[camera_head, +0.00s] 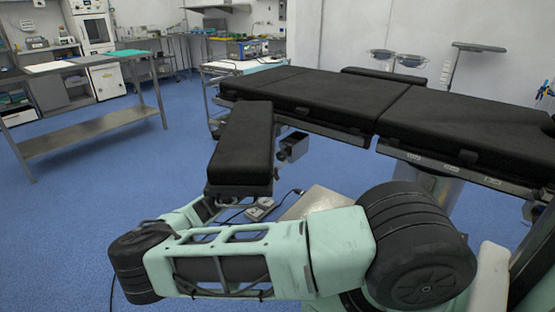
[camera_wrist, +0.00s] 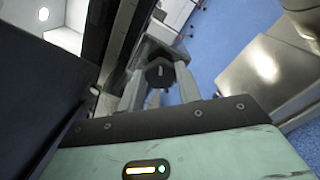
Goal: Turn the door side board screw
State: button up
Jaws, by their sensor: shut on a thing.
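The operating table (camera_head: 300,95) is black and padded, with a side board (camera_head: 240,148) sticking out toward me at its left part. In the wrist view, my gripper (camera_wrist: 160,86) has its two grey fingers on either side of a dark faceted screw knob (camera_wrist: 158,72). The gripper is shut on this knob, beside a dark rail or edge. In the head view, my arm reaches under the near end of the side board. The fingers and the knob are hidden there.
A grey box-like base (camera_head: 318,203) stands on the floor below the table, with a hand control and cable (camera_head: 260,210) beside it. A steel side table (camera_head: 90,130) is at the left. Blue floor (camera_head: 100,190) is free between it and the board.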

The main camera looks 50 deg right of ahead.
jog(key=o, duration=1)
jog(key=shift+a, duration=0.1)
jog(key=s+a, duration=0.1)
jog(key=a, duration=1.6)
jog(key=shift+s, duration=0.2)
jog(key=shift+a, duration=0.1)
